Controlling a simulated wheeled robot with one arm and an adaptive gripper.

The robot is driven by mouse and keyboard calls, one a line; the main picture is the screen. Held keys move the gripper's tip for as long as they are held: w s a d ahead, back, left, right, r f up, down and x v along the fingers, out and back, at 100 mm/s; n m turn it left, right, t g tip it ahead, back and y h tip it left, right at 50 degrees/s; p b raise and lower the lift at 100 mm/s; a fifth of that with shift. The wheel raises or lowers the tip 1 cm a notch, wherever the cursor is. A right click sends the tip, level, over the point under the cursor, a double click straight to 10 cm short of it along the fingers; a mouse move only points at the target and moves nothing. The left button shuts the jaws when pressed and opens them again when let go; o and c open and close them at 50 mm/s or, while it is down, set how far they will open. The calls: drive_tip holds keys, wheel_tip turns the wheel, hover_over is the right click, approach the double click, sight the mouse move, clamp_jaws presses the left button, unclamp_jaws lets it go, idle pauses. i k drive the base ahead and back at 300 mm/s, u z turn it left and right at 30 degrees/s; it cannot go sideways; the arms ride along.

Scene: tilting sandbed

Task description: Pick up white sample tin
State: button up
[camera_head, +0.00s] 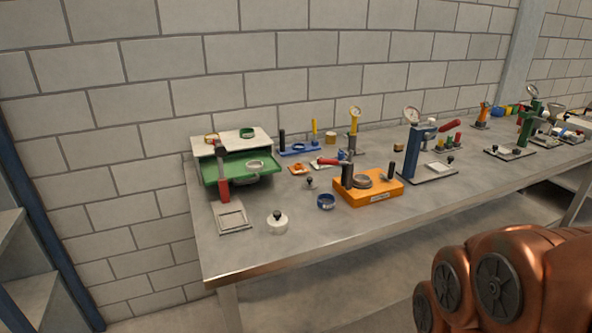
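A white round tin (277,225) with a black knob on top stands upright near the front left of the grey workbench (270,252). It looks like the white sample tin, though no label can be read. Nothing touches it. Part of my copper-coloured arm fills the lower right corner, in front of the bench and well away from the tin. My gripper does not show in this view.
Left of the tin lies a flat square frame (232,217); behind it is a green tray (210,170) with a red handle (223,190). To the right are a blue ring (326,202) and an orange fixture (360,196). Several gauge stands fill the bench further right. Bare bench lies before the tin.

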sight(254, 165)
drive_tip(key=z, duration=0.8)
drive_tip(key=k, duration=1.1)
drive_tip(key=z, duration=0.75)
drive_tip(key=i, duration=1.15)
drive_tip(key=u, duration=0.75)
drive_tip(key=i, duration=1.1)
drive_tip(key=u, duration=1.55)
drive_tip(key=i, duration=0.55)
drive_tip(key=u, duration=0.55)
